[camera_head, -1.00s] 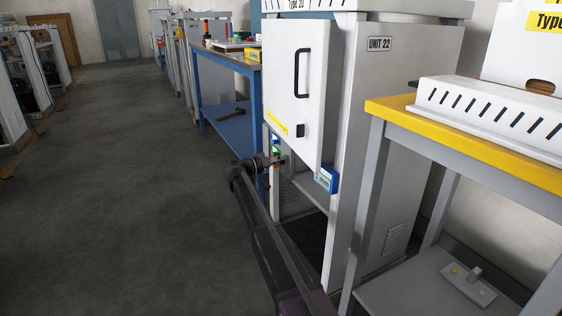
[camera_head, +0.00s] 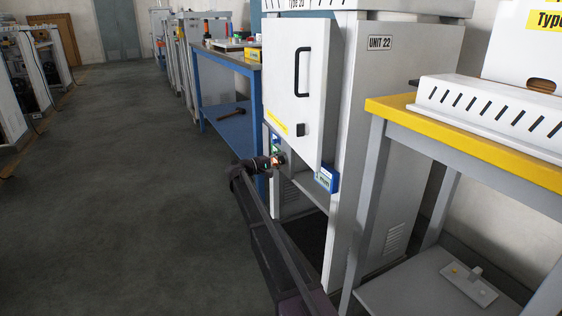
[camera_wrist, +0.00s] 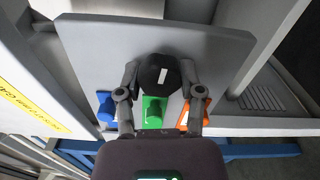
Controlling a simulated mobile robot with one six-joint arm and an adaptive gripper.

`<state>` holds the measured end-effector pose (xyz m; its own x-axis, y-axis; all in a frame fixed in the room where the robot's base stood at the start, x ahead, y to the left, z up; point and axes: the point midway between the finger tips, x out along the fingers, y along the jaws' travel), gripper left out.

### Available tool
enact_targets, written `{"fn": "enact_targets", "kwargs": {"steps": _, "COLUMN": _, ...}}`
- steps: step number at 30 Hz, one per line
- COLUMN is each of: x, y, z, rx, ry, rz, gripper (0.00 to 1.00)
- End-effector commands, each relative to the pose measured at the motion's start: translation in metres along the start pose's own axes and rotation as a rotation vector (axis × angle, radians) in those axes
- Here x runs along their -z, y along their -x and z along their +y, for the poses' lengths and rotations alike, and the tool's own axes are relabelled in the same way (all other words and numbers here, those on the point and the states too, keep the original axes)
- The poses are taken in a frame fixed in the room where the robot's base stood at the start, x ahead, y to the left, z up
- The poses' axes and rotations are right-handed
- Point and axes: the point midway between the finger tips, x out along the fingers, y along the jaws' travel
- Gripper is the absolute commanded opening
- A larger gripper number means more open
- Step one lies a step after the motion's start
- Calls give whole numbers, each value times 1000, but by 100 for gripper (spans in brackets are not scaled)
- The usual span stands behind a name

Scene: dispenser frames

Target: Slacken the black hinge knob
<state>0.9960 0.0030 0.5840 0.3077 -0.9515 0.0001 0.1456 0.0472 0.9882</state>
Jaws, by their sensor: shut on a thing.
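The black hinge knob (camera_wrist: 160,76) is a dark rounded knob with a white mark on its face, in the middle of the wrist view. My gripper (camera_wrist: 160,80) has one finger on each side of it and is shut on it. In the head view my gripper (camera_head: 280,160) is at the lower left of the white cabinet, below its door (camera_head: 292,85); the knob there is too small to tell from the fingers. Blue (camera_wrist: 106,106), green (camera_wrist: 153,112) and orange (camera_wrist: 194,108) parts sit in a row near the fingers.
A blue-and-white device (camera_head: 327,179) is at the door's lower corner. A blue workbench (camera_head: 225,125) with a hammer on its lower shelf stands behind. A yellow-edged table (camera_head: 470,140) is at the right. The floor at the left is clear.

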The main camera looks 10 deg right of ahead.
Motion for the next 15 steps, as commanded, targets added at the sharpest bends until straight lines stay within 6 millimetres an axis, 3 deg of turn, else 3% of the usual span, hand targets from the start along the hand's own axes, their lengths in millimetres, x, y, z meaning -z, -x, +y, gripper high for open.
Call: {"fn": "enact_targets", "kwargs": {"steps": 15, "x": 2, "y": -2, "z": 0, "rx": -4, "ry": 271, "rz": 2, "gripper": 1}}
